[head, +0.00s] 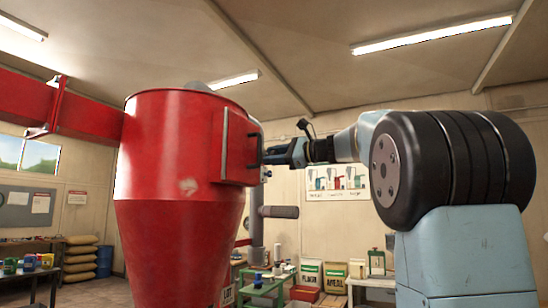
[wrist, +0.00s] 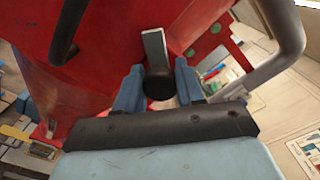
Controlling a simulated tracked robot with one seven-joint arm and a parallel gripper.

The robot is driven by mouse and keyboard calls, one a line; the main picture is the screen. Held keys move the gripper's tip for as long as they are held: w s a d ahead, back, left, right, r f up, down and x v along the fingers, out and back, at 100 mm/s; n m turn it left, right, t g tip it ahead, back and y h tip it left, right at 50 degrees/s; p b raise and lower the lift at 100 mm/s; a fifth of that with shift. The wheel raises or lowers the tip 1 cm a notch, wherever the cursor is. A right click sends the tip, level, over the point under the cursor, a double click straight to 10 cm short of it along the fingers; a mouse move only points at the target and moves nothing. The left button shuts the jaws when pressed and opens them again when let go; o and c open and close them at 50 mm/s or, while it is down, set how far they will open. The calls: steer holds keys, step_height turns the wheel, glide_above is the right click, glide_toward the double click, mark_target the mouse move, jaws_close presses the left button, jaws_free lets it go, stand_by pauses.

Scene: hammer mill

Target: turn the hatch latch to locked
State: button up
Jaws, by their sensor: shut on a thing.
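In the wrist view the hatch latch is a flat grey lever (wrist: 153,46) ending in a round black knob (wrist: 159,84). My gripper (wrist: 160,70) has its two blue fingers on either side of the knob and is shut on it. In the head view my gripper (head: 268,157) reaches the hatch's right edge from the right; the latch is mostly hidden there. A green dot (wrist: 215,28) shows on the red plate beside the lever.
In the wrist view a dark bar (wrist: 66,30) stands at the left and a thick grey bar (wrist: 284,50) at the right, close to my fingers. A grey pipe (head: 256,225) rises behind the hopper. A green bench (head: 265,285) stands low behind.

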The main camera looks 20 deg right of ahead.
steer(key=n, duration=0.4)
steer(key=shift+f, duration=0.15)
steer(key=shift+f+n, duration=0.15)
steer(key=shift+n, duration=1.65)
steer(key=shift+f, duration=0.1)
steer(key=o, duration=0.9)
steer(key=shift+a, duration=0.1)
steer(key=shift+o, duration=0.2)
steer(key=shift+r, duration=0.2)
steer(key=shift+s, duration=0.1)
steer(key=v, duration=1.3)
steer(key=shift+s+d, duration=0.2)
steer(key=shift+d, duration=0.15)
